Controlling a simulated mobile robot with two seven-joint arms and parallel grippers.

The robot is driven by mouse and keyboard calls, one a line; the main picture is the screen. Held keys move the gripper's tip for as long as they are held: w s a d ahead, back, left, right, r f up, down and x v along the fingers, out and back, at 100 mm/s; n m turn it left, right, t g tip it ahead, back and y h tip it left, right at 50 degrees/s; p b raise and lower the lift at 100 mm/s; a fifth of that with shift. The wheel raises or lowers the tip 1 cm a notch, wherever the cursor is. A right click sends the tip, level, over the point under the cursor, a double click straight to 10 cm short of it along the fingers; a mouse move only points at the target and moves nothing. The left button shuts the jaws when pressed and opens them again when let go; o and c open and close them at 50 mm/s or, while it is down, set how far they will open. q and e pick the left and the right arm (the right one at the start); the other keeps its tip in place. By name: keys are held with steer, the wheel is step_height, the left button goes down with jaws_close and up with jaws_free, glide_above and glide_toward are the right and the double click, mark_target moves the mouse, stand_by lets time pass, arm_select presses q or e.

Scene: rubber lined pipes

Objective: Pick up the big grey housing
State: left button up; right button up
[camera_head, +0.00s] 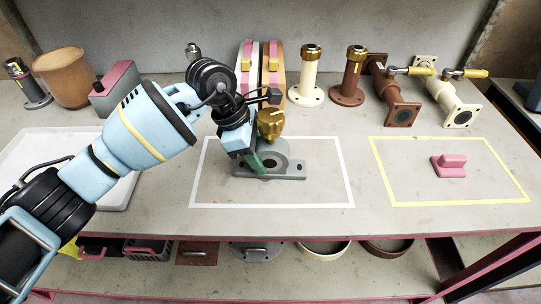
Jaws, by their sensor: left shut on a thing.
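The big grey housing (290,170) is inside the white-outlined rectangle (320,205) on the bench, upright on its flat base. My left gripper (258,162) reaches down onto its left side and is shut on it. The gripper and wrist hide part of the housing's left and upper parts. A gold-coloured part (271,122) shows just above the housing, by my wrist; whether they touch I cannot tell. My right gripper is not in view.
A pink block (450,167) sits in the yellow-outlined rectangle (392,200) at right. Brown (348,80) and cream (306,80) flanged pipes stand behind. A brown pot (64,80) and a white tray (30,150) are at left. Bench between the two rectangles is clear.

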mark_target(258, 141)
arm_select(q)
jaws_close()
steer(key=shift+r, duration=0.1)
steer(key=shift+r, duration=0.55)
step_height(258, 141, up, 3)
steer(key=shift+f, duration=0.2)
steer(key=s+r+b, duration=0.1)
steer(key=s, duration=1.5)
steer(key=shift+d, duration=0.35)
steer(key=shift+r, duration=0.1)
steer(key=shift+w, duration=0.1)
